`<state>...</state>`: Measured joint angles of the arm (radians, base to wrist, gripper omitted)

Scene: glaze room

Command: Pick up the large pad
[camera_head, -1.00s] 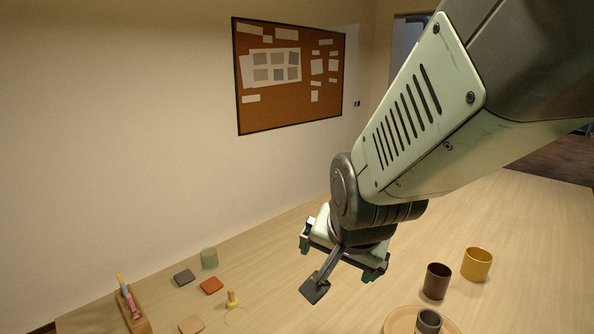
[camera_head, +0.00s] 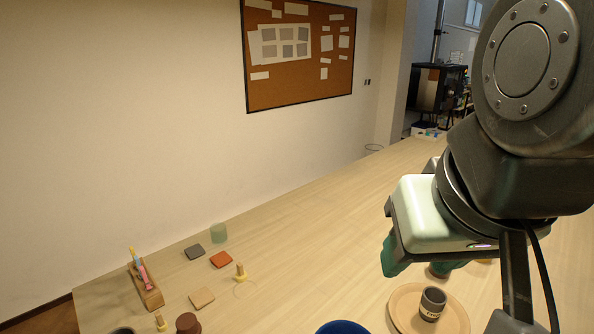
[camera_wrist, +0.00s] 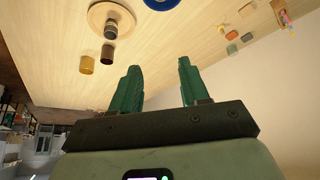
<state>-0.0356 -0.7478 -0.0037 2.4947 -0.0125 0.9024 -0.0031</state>
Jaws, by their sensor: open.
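My gripper (camera_head: 418,266) is open and empty above the table, well to the right of all three pads. In the wrist view, its two green fingers (camera_wrist: 158,67) are spread apart with nothing between them. The pads are small at that view's upper right, with the orange-red pad (camera_wrist: 232,35) visible.
A wooden holder (camera_head: 148,290), a green cylinder (camera_head: 218,233) and a yellowish peg (camera_head: 240,271) stand around the pads. A grey cup (camera_head: 432,303) stands on a round plate (camera_head: 402,312). A blue bowl (camera_head: 342,327) is at the front. The table between the pads and my gripper is mostly clear.

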